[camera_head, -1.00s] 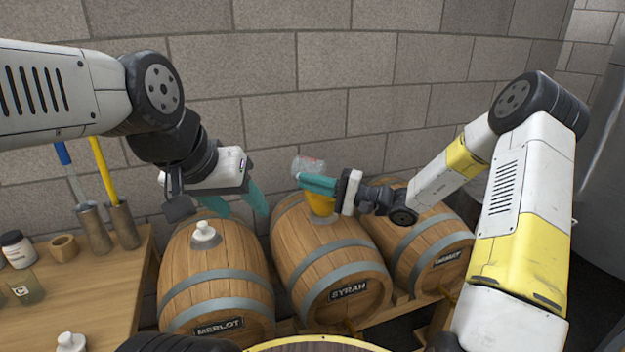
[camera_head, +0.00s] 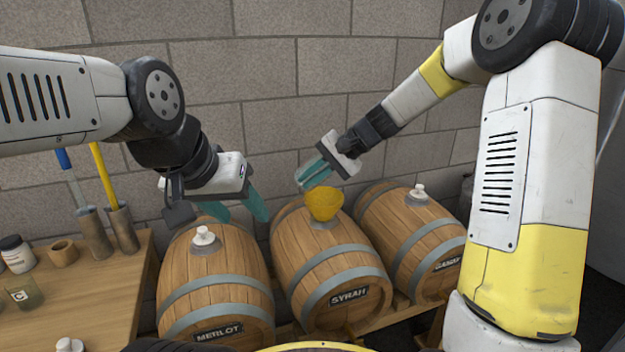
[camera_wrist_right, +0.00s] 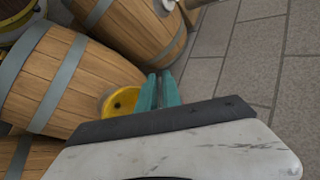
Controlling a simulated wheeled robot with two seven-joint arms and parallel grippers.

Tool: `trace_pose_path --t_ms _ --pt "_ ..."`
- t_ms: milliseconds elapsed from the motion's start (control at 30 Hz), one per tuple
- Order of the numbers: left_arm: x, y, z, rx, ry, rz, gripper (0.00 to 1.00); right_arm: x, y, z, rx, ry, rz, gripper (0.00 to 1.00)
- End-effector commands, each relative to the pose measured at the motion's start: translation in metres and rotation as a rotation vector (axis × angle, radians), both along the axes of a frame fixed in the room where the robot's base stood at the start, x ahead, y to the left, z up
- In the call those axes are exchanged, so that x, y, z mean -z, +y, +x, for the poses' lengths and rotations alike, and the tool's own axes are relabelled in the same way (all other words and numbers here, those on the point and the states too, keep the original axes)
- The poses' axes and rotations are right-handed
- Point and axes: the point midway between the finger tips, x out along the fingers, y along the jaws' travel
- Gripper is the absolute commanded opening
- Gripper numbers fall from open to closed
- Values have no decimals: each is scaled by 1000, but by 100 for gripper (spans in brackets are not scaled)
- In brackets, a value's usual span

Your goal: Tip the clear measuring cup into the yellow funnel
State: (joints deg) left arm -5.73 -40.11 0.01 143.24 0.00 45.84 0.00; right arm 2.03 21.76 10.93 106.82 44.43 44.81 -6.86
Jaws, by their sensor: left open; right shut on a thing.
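The yellow funnel (camera_head: 323,204) stands in the top of the middle barrel, marked SYRAH; it also shows in the right wrist view (camera_wrist_right: 122,102). My right gripper (camera_head: 305,180) is above the funnel and slightly left of it, its teal fingers pointing down-left. These fingers are shut on the clear measuring cup, which I can hardly make out now; its outline and tilt cannot be told. In the right wrist view the fingers (camera_wrist_right: 158,92) are beside the funnel's rim. My left gripper (camera_head: 238,212) is open and empty, above and behind the MERLOT barrel.
The MERLOT barrel (camera_head: 215,285) and another barrel (camera_head: 410,235) flank the SYRAH barrel (camera_head: 330,270), each with a white stopper. A wooden bench (camera_head: 100,290) at left holds a glass (camera_head: 25,293), a jar and tool holders. A block wall stands close behind.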

Motion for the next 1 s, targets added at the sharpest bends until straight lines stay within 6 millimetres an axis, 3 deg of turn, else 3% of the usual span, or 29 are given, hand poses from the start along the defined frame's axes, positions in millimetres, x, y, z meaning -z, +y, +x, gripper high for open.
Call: trace_pose_path --t_ms 600,1000 --pt "0 0 0 0 0 0 53 -21 3 1 -2 204 -681 0" --pt "0 0 0 0 0 0 53 -23 0 0 3 231 -753 0"
